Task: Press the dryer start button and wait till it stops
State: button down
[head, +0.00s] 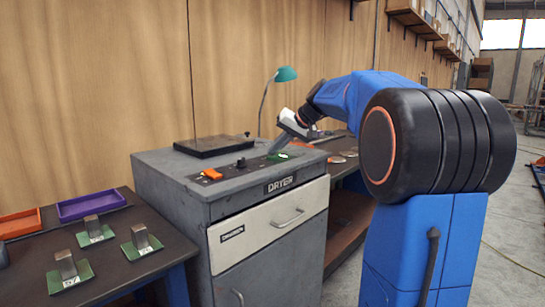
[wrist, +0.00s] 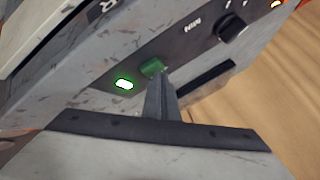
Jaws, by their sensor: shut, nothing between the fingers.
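The dryer (head: 165,190) is a grey cabinet with a "DRYER" label on its front edge and a control panel on top. My gripper (head: 276,149) is shut and empty, tilted down over the right part of that panel. In the wrist view the closed fingers (wrist: 158,80) end right at the green button (wrist: 151,66) and hide part of its edge. I cannot tell whether they press it or only stand close. Beside the button a small lamp (wrist: 124,84) glows bright green. A black knob (wrist: 232,28) sits farther along the panel, near "MIN".
An orange switch (head: 212,174) and a dark flat plate (head: 213,145) are on the dryer top. A green lamp (head: 286,74) stands behind. On the left table (head: 120,262) are purple (head: 90,204) and orange (head: 18,224) trays and several metal blocks on green bases.

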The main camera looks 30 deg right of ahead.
aim_at(275, 157)
jog(key=shift+r, duration=0.85)
jog(key=shift+r, duration=2.5)
